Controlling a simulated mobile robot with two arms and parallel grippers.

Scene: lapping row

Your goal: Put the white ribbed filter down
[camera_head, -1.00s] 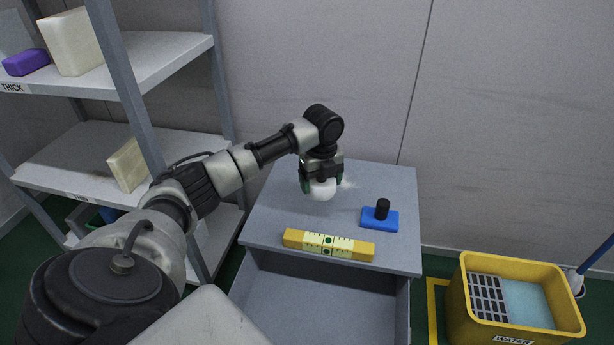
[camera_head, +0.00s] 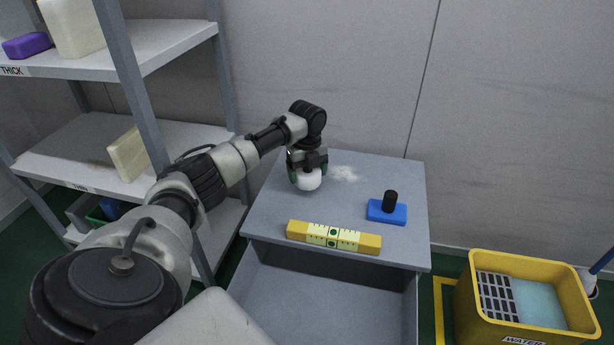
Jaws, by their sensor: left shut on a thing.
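The white filter (camera_head: 308,180) is a small rounded white thing at the left back of the grey cabinet top (camera_head: 270,215). My left gripper (camera_head: 307,172) is shut on it from above, with its green-tipped fingers on either side. Ribs on the filter are too small to make out. I cannot tell whether its underside touches the top. My right gripper is not in view.
A yellow spirit level (camera_head: 360,241) lies along the front edge, above an open drawer (camera_head: 320,292). A blue block with a black knob (camera_head: 387,212) sits at the right. White powder (camera_head: 344,173) lies behind. A yellow water tub (camera_head: 470,318) and shelving (camera_head: 170,50) flank the cabinet.

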